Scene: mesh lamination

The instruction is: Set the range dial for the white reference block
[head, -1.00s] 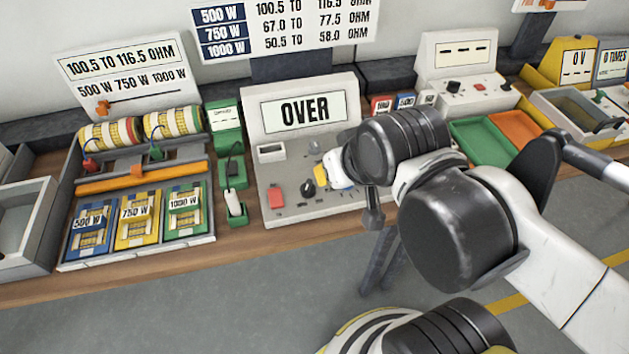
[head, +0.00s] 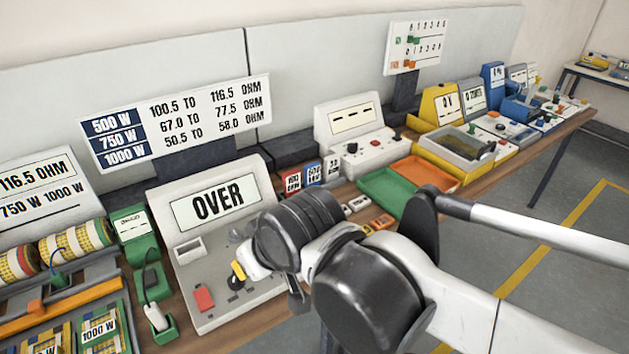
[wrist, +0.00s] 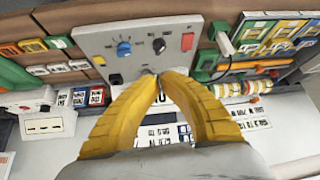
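The grey meter (head: 259,303) has a display reading OVER (head: 214,203). In the wrist view its panel carries a blue knob (wrist: 124,48), a black knob (wrist: 158,45) and a red button (wrist: 187,41). I cannot tell from labels which knob is the range dial. My gripper (wrist: 160,75) has its yellow fingertips together, with nothing visible between them, in front of the panel. In the head view my wrist hides part of the panel. The white block (head: 332,166) stands beside the blue block (head: 312,173) and red block (head: 292,181), right of the meter.
A second instrument (head: 352,125) with a dashed display stands behind to the right. Green (head: 383,205) and orange (head: 425,172) trays lie before it. A green holder (head: 138,235) with a corded white probe (head: 155,317) is close left of the meter.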

